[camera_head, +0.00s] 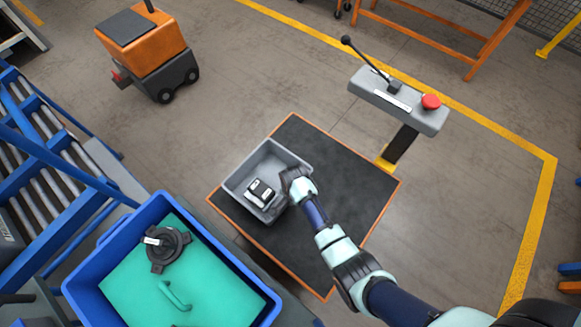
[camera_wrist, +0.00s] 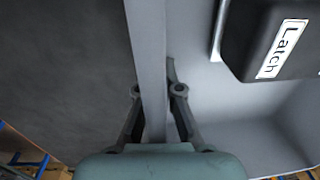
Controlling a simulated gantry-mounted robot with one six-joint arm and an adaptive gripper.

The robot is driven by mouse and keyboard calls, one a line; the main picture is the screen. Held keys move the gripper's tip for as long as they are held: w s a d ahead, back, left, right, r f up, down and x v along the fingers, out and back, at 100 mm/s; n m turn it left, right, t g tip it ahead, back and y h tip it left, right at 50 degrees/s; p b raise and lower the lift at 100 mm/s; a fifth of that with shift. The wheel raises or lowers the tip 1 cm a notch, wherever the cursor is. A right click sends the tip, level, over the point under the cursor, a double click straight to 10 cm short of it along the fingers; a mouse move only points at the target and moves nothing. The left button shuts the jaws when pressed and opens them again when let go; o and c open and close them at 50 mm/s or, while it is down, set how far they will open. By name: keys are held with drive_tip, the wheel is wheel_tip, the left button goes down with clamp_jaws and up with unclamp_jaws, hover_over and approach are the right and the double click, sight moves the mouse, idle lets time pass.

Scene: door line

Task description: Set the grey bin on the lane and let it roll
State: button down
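The grey bin (camera_head: 258,163) is over the dark mat in the head view, near the mat's left corner. A black latch part with a white label (camera_head: 261,192) lies in it; the wrist view shows this part (camera_wrist: 280,40) with the word "Latch". My gripper (camera_head: 292,182) is at the bin's right wall. In the wrist view its fingers (camera_wrist: 157,92) straddle the bin wall (camera_wrist: 149,45) closely, one inside and one outside, and look shut on it. I cannot tell whether the bin rests on the mat or hangs just above it. A blue-framed roller lane (camera_head: 45,205) is at the left.
A pedestal (camera_head: 430,118) with lever and red button stands right of the orange-edged mat (camera_head: 345,180). An orange-black cart (camera_head: 150,50) stands upper left.

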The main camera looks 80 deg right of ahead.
drive_tip(key=shift+w+d+f, duration=0.1)
drive_tip(key=shift+w+f, duration=0.05)
drive_tip(key=shift+f, duration=0.1)
drive_tip(key=shift+f, duration=0.15)
drive_tip(key=c, duration=1.3)
unclamp_jaws()
drive_tip(key=r+p, duration=0.1)
drive_tip(key=r, duration=0.3)
drive_tip(key=r+p, duration=0.2)
drive_tip(key=r, duration=0.2)
drive_tip(key=r+p, duration=0.1)
drive_tip(key=r, duration=0.3)
drive_tip(key=shift+s+a, duration=0.25)
drive_tip(key=shift+s, duration=0.15)
